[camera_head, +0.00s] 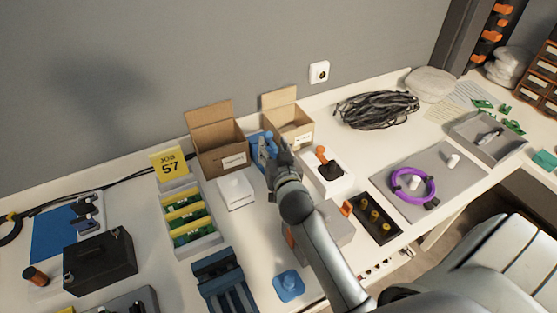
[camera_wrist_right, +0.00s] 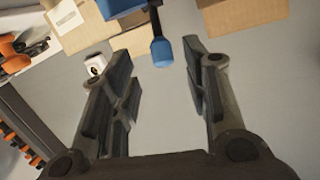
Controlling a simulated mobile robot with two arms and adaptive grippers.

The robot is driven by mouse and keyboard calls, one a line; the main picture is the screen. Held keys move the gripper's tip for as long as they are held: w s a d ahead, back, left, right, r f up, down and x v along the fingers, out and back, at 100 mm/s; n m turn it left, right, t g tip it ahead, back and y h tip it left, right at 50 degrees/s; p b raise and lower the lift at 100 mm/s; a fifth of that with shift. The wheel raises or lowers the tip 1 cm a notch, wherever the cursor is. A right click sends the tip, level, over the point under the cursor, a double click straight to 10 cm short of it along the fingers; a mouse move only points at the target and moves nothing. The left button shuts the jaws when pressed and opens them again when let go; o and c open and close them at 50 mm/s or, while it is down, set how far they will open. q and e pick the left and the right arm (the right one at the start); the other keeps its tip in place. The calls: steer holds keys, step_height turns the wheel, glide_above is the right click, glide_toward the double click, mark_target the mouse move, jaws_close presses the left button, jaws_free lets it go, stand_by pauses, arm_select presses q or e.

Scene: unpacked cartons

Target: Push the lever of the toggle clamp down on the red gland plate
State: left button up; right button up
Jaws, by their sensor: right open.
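My right gripper (camera_head: 272,152) is open in front of the two cartons; its arm comes up from the lower right. In the right wrist view its two fingers (camera_wrist_right: 165,95) are spread wide. A dark lever with a blue grip (camera_wrist_right: 162,54) stands in the gap between them as seen there, apart from both fingers. A blue block (camera_wrist_right: 122,7) shows at the lever's foot, cut by the frame edge. I cannot make out a red gland plate there; the arm hides part of the bench. My left gripper is not in view.
Open cartons (camera_head: 218,160) stand by the wall. A white box (camera_head: 236,193), a green-board tray (camera_head: 192,220) and a blue fixture (camera_head: 218,275) are left. A purple ring (camera_head: 399,188) lies right.

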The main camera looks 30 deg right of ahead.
steer(key=v, duration=0.6)
steer(key=shift+s, duration=0.35)
